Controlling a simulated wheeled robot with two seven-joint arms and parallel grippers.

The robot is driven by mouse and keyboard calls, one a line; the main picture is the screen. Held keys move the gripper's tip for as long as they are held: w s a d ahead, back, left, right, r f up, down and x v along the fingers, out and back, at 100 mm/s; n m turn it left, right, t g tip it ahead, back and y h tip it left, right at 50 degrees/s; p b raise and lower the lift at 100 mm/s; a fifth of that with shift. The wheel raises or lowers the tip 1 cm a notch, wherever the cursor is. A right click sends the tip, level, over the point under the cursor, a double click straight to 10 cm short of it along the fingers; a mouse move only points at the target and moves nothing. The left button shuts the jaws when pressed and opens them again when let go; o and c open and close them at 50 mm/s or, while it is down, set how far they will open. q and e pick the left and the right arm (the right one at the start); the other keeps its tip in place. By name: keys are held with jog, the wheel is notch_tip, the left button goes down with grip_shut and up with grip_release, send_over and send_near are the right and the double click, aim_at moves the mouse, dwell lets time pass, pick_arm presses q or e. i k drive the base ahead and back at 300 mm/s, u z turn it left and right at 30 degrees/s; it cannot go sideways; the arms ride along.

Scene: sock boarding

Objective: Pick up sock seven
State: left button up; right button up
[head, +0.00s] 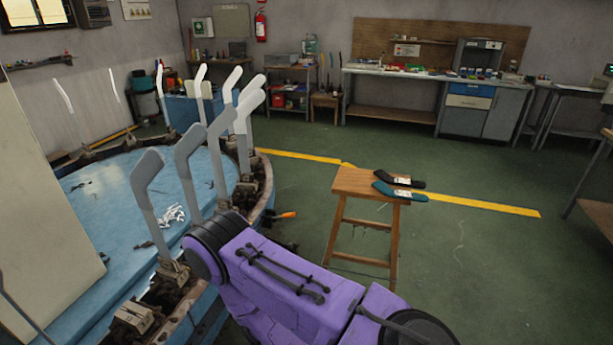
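Two socks lie side by side on a wooden stool (352,181) right of the middle in the head view. The farther one is a black sock (386,176) and the nearer one is a dark teal sock (383,187). Each has a small white label around it. I cannot tell which of them is sock seven. Neither of my grippers can be made out. A purple arm link, mine, fills the bottom middle and hides part of the machine's edge and the floor.
A round boarding machine with a blue top (100,215) stands at left, ringed by several upright grey sock forms (147,185). A pale panel (40,200) blocks the far left. Green floor (480,260) is clear right of the stool. A workbench (400,72) stands behind.

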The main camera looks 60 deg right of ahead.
aim_at(386, 178)
jog(key=z, duration=2.55)
jog(key=k, duration=0.25)
jog(key=z, duration=0.05)
jog(key=i, duration=0.25)
jog(key=z, duration=0.85)
jog(key=i, duration=5.5)
jog(key=u, duration=1.8)
